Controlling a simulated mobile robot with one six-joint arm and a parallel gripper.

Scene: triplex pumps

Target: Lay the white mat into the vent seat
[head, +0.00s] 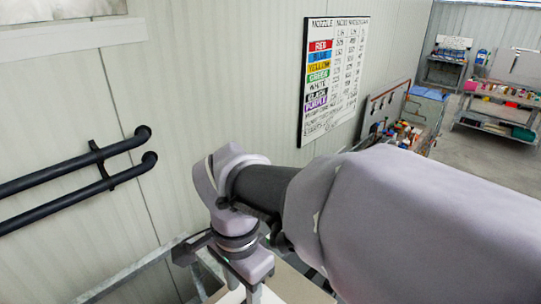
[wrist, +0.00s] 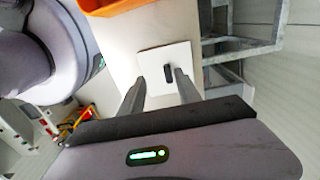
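In the wrist view, a flat white square (wrist: 155,63), which looks like the white mat, lies on a pale surface (wrist: 125,45). A small dark upright oblong (wrist: 168,73), like a grip or a slot, shows near its middle. My gripper (wrist: 159,78) has its two fingers apart, reaching over the near part of the square. The dark oblong appears between the fingertips, closer to the right one, with no clear contact. In the head view my gripper is mostly cut off by the bottom edge. I cannot make out a vent seat in either view.
An orange object (wrist: 110,5) sits at the top of the wrist view. Grey metal framing (wrist: 235,45) stands to the right of the pale surface. In the head view, black pipes (head: 75,180) run along the left wall, and a cart with tools (head: 405,120) stands behind.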

